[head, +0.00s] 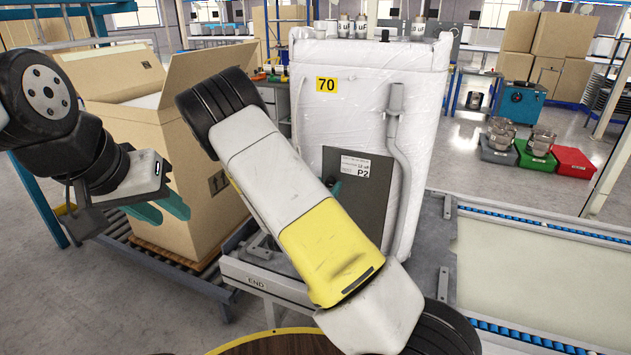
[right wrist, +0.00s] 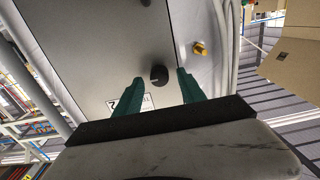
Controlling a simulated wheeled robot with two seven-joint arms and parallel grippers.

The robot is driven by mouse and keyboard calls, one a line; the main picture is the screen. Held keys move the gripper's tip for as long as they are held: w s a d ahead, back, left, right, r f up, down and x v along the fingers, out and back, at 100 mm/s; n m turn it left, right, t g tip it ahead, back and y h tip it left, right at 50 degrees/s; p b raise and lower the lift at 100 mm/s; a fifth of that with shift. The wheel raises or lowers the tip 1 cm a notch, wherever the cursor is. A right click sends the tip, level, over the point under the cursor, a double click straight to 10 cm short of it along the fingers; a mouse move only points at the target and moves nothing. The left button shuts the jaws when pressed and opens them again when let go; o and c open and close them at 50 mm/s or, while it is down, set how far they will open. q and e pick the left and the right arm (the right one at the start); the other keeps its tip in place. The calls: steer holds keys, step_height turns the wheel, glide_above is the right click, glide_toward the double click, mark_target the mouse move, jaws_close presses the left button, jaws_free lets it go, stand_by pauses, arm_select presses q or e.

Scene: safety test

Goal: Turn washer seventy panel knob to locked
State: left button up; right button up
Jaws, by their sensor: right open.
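The white wrapped washer (head: 300,110) with the yellow 70 label (head: 327,85) stands upright in the middle of the head view. Its dark grey panel (head: 372,205) carries a P2 label and is partly hidden by my right arm. In the right wrist view the round black knob (right wrist: 159,76) sits on the grey panel (right wrist: 95,45). My right gripper (right wrist: 159,82) is open, its green fingertips on either side of the knob with visible gaps. The knob's setting is too small to read. My left gripper (head: 176,216) is open and empty, in front of the cardboard box.
A large open cardboard box (head: 205,175) stands on rollers left of the washer. A grey hose (head: 400,150) runs down the washer's right side. A brass fitting (right wrist: 200,49) sticks out beside the panel. A conveyor (head: 540,270) lies at right.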

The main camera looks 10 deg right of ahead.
steer(key=shift+w+d, duration=0.1)
steer(key=shift+w, duration=0.05)
jaws_close()
